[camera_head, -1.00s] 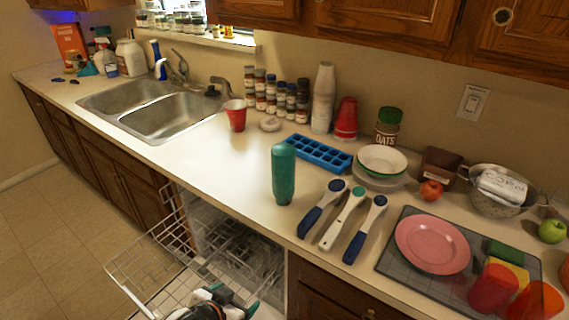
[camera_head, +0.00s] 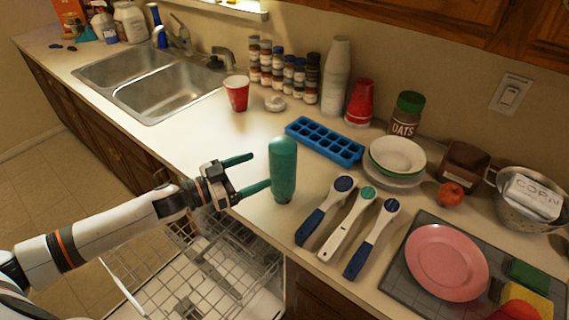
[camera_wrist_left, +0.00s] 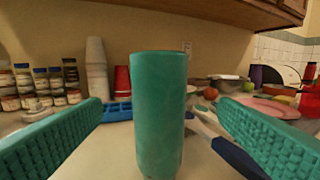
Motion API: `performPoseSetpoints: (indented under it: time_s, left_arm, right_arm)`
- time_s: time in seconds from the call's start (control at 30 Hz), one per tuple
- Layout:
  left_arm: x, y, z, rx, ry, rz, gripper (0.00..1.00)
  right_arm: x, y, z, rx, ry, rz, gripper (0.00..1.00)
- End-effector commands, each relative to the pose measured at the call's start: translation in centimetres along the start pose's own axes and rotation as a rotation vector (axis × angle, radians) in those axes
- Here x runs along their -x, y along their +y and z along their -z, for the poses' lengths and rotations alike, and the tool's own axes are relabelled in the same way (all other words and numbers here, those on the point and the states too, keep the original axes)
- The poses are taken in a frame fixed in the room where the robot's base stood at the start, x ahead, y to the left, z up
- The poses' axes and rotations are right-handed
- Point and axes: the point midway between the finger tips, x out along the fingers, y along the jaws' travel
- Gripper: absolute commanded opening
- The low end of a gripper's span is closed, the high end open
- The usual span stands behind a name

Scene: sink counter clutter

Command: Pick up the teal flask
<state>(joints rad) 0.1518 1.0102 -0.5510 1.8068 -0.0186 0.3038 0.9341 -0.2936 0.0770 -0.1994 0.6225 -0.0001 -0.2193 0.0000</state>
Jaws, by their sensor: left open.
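The teal flask (camera_head: 282,170) stands upright on the counter near its front edge, left of three long-handled scoops. My left gripper (camera_head: 248,173) is open, its teal fingers pointing at the flask from the left. In the head view the fingertips stop just short of the flask. In the left wrist view the flask (camera_wrist_left: 159,115) stands upright and centred between the two spread fingers of the left gripper (camera_wrist_left: 160,135), apart from both.
The scoops (camera_head: 351,222) lie close on the flask's right. A blue ice tray (camera_head: 325,141) lies behind it and a red cup (camera_head: 236,93) stands farther back left. The open dishwasher rack (camera_head: 215,265) is below the counter edge.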

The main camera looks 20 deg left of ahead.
Motion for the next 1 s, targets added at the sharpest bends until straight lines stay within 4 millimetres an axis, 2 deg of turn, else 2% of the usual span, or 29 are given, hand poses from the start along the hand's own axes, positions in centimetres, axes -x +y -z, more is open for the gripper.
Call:
performPoseSetpoints:
  time_s: [0.03,0.2,0.47,0.6,0.7,0.83,1.0]
  left_arm:
    - [-1.0,0.0,-0.6,-0.002,-0.005,0.001,0.83]
    - [-3.9,0.0,-0.5,0.0,-0.003,-0.002,0.83]
    - [-6.0,0.0,-0.3,-0.001,-0.002,-0.002,0.83]
    - [-8.2,0.1,-0.4,0.0,-0.002,-0.002,0.83]
    - [-9.5,0.1,-0.2,0.0,-0.002,-0.002,0.83]
    - [-10.3,0.1,0.0,-0.001,0.0,-0.002,0.83]
    - [-10.3,0.1,0.2,-0.001,0.001,-0.002,0.83]
  right_arm:
    - [0.7,0.2,0.5,0.0,0.007,-0.002,0.36]
    - [1.8,0.3,1.6,0.0,0.026,-0.005,0.36]
    - [2.6,0.1,0.5,0.0,0.012,-0.002,0.36]
    - [4.0,0.0,0.0,0.001,0.006,-0.001,0.36]
    - [4.3,0.0,0.0,0.001,0.007,-0.001,0.36]
    - [4.4,-0.2,0.1,0.002,0.007,0.002,0.36]
    - [4.3,-0.5,0.1,0.003,0.008,0.004,0.36]
